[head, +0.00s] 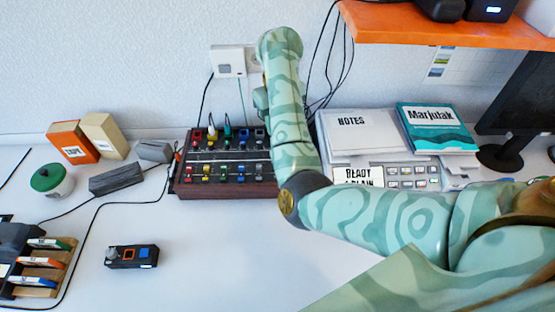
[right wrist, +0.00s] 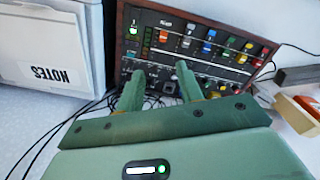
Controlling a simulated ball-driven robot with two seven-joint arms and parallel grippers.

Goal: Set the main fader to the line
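The mixer (head: 225,187) is a dark console with wooden sides and rows of coloured caps, at the back of the desk in the head view. In the right wrist view the mixer (right wrist: 262,48) fills the upper middle, with red, white, blue, green and yellow caps. A small white or green-lit piece (right wrist: 133,30) shows at its left end; I cannot tell which control is the main fader or make out its line. My right gripper (right wrist: 160,70) is open, its two green fingers apart and pointing at the mixer's lower left part, with nothing seen between them. My left gripper is out of view.
A notes binder (head: 357,128), a grey device and a teal book (head: 437,130) stand right of the mixer. An orange shelf (head: 430,27) hangs above. Cables run behind and across the desk.

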